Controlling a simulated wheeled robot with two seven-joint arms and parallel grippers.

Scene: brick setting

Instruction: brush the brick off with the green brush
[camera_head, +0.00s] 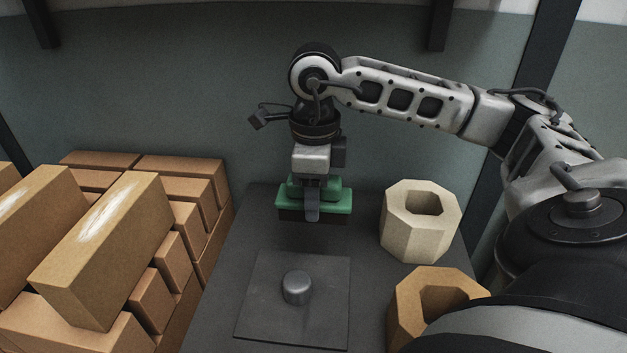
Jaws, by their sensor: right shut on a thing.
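The green brush (337,202) has a green body with a dark underside. My right gripper (312,203) is shut on it and holds it upright, bristles down, over the back part of the dark table. A tan brick (112,249) with a whitish dusty streak on its top lies on the brick stack at the left. Another tan brick (37,232) with a similar pale mark lies further left. The brush is apart from both bricks, to their right. My left gripper is not in view.
A stack of reddish-brown bricks (186,163) fills the left side. The dark table (225,284) bears a flat square plate (262,322) with a short round knob (296,288). A cream hollow block (406,228) and a tan hollow block (408,311) stand at the right.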

